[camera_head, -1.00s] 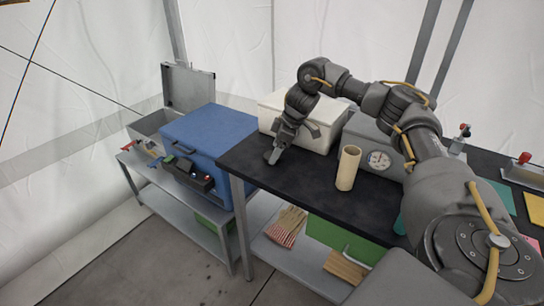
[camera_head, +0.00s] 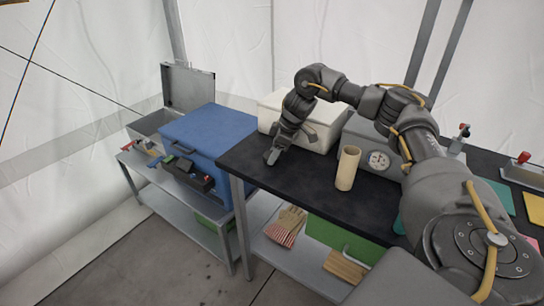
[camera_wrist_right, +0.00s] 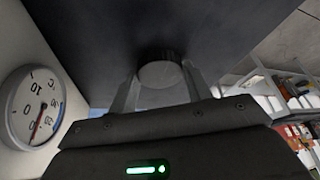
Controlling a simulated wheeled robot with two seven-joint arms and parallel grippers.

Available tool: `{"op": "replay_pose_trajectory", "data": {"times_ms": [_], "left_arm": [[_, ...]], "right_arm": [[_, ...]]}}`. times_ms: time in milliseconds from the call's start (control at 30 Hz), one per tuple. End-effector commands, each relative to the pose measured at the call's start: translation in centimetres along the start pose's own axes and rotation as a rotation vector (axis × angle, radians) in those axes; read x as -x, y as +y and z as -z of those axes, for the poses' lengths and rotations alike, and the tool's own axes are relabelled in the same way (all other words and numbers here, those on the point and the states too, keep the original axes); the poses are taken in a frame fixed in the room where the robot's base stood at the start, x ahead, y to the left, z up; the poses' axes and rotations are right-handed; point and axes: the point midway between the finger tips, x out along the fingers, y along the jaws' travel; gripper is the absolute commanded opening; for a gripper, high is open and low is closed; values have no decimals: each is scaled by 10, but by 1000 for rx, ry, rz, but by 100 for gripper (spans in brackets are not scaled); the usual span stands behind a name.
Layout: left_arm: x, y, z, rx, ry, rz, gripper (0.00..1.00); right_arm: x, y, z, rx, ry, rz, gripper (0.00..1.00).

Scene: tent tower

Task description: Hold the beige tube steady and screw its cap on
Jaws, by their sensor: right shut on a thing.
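The beige tube (camera_head: 347,170) stands upright on the black tabletop (camera_head: 300,184); its top end is open. My right gripper (camera_head: 272,158) is low over the far left part of the table, to the left of the tube and apart from it. In the right wrist view, the right gripper (camera_wrist_right: 157,88) is shut on a round grey cap (camera_wrist_right: 160,73), held between its two fingers close to the dark tabletop. In the head view I cannot make out the cap at the fingertips. My left gripper is not in view.
A white box (camera_head: 318,133) stands behind my right gripper. A grey box with a dial gauge (camera_head: 379,160) is behind and right of the tube. A blue cooler (camera_head: 210,137) stands on the left bench. Black tabletop between gripper and tube is clear.

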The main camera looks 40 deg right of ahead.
Motion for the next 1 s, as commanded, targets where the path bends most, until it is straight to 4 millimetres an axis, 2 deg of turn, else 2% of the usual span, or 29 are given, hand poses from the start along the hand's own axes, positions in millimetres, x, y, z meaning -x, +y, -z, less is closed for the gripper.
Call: {"op": "replay_pose_trajectory", "data": {"times_ms": [267, 467, 567, 767, 1000], "left_arm": [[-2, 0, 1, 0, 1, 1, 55], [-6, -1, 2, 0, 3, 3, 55], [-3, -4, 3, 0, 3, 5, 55], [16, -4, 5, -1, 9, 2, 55], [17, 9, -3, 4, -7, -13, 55]], "right_arm": [[5, 0, 3, 0, 3, -1, 28], [27, 0, 13, 1, 4, -2, 28], [47, -13, 15, 7, 3, -2, 28], [100, -51, 24, 7, 3, -4, 28], [120, -100, 16, 6, 1, -2, 28]]}}
